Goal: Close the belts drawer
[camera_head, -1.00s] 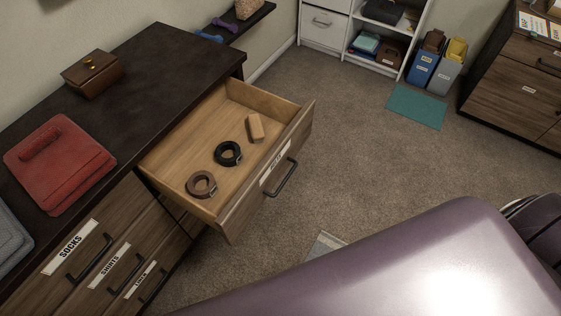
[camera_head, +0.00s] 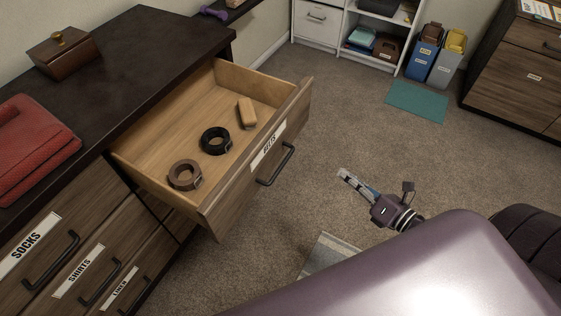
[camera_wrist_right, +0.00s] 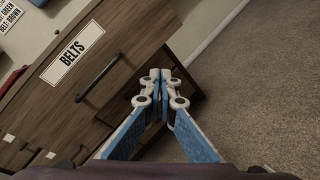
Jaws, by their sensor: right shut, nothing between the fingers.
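The belts drawer (camera_head: 231,204) is pulled far out of the dark-topped wooden dresser in the head view. Its front has a BELTS label and a dark bar handle (camera_head: 277,165). In the right wrist view the drawer front (camera_wrist_right: 95,75) fills the left side. My right gripper (camera_head: 346,177) is shut and empty, to the right of the drawer front and apart from it. My left gripper is not in view.
The socks drawer (camera_head: 55,240) and the drawers below it are shut. A wooden box (camera_head: 64,54) and a red item (camera_head: 30,145) sit on the dresser top. Carpet floor (camera_head: 340,110) is open to the drawer's right. Bins (camera_head: 435,55) stand far off.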

